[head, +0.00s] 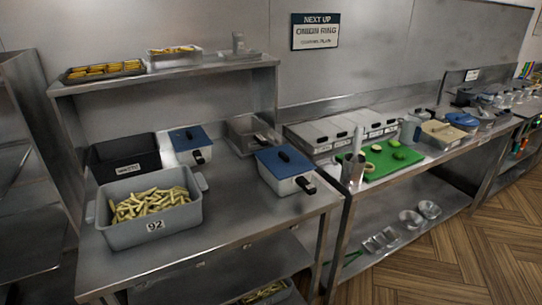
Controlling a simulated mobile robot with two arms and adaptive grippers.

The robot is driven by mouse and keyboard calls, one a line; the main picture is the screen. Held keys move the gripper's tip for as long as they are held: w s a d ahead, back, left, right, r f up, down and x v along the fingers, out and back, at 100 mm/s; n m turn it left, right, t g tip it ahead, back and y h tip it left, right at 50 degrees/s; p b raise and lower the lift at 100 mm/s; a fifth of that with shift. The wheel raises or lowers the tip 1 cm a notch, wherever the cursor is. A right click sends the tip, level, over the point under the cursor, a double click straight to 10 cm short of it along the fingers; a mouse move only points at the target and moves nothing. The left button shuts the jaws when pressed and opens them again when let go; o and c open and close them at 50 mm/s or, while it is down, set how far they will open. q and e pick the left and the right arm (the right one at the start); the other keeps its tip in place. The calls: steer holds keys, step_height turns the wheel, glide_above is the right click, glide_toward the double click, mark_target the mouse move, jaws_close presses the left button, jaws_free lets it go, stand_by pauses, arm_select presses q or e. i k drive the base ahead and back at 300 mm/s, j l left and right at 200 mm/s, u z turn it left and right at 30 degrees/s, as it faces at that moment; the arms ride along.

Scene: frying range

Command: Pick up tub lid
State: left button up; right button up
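A blue lid with a dark handle (270,157) sits on a white tub (279,184) near the right end of the near steel table. A second blue lid (180,137) sits on another white tub (203,155) behind it to the left. Both tubs have a dark grip at the front right. A grey tub marked 92 (120,237) holds fries and shows no lid on it. I cannot tell which lid the task means. Neither of my grippers is in view.
A black bin (105,158) stands behind the grey tub. A steel container (240,133) stands between the blue lids, towards the back. A raised shelf (210,68) overhangs the table's back. The near table's front right is clear. A green board (377,170) lies on the right counter.

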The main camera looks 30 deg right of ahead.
mark_target(283, 161)
steer(key=z, duration=0.8)
